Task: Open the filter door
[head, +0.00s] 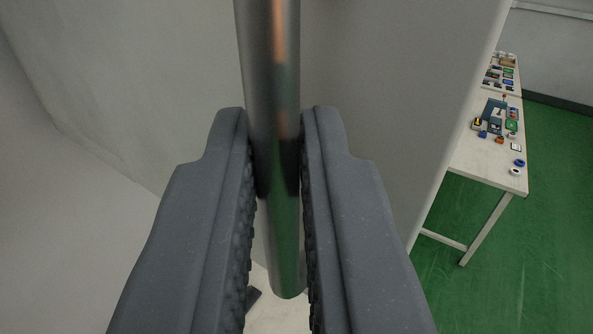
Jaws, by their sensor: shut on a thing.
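A shiny metal bar handle (270,60) runs from the top edge down the middle of the head view and ends in a rounded tip between the jaws. My gripper (275,150) is shut on this handle, with one dark grey finger on each side of it. A pale grey panel (375,90), which looks like the filter door, stands behind and to the right of the handle. Its right edge shows against the room. Where the handle joins the door is not in view, and I cannot tell whether the door is ajar.
A pale table (485,165) stands at the right, past the panel's edge, with several small parts and tools on it. Green floor (530,250) around the table is clear. A pale curved wall surface (90,130) fills the left side.

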